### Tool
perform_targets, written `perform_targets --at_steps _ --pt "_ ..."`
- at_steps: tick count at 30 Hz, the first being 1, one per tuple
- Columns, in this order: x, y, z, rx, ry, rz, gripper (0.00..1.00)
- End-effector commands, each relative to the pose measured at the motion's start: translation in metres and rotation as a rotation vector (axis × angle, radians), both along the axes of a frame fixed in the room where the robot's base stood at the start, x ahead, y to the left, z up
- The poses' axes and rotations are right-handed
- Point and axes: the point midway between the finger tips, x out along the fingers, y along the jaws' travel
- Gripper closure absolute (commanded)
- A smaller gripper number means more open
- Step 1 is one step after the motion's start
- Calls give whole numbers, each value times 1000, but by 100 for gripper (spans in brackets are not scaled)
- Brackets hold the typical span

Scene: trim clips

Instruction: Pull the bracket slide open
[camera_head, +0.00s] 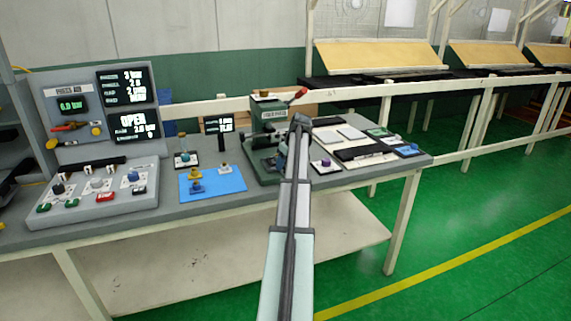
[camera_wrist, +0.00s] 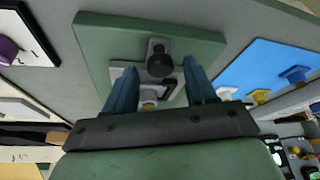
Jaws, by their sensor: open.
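The green press (camera_head: 262,133) stands on the bench in the head view, with a red-tipped lever at its top right. My arm hides part of its front. In the wrist view its green base plate (camera_wrist: 205,40) carries a grey slide piece (camera_wrist: 154,44) with a round dark knob (camera_wrist: 160,65), which looks like the bracket slide. My gripper (camera_wrist: 158,70) is open, with its two blue fingers apart and pointing at the plate. The knob shows between the fingertips in the picture. I cannot tell whether the fingers touch it. A small yellowish part (camera_wrist: 148,95) shows lower between the fingers.
A blue mat (camera_head: 225,184) with small yellow and blue parts lies left of the press. A grey control console (camera_head: 95,205) stands further left. White plates (camera_head: 322,167) and a purple knob (camera_head: 327,162) lie to the right, near my arm.

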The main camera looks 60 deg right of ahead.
Motion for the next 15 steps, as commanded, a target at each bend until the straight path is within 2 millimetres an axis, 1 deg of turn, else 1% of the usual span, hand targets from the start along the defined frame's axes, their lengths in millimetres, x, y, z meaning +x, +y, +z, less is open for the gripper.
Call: perform_targets --at_steps 5,15 --pt "-7 3 18 -1 -1 -1 45" --pt "-30 12 79 -2 -1 0 45"
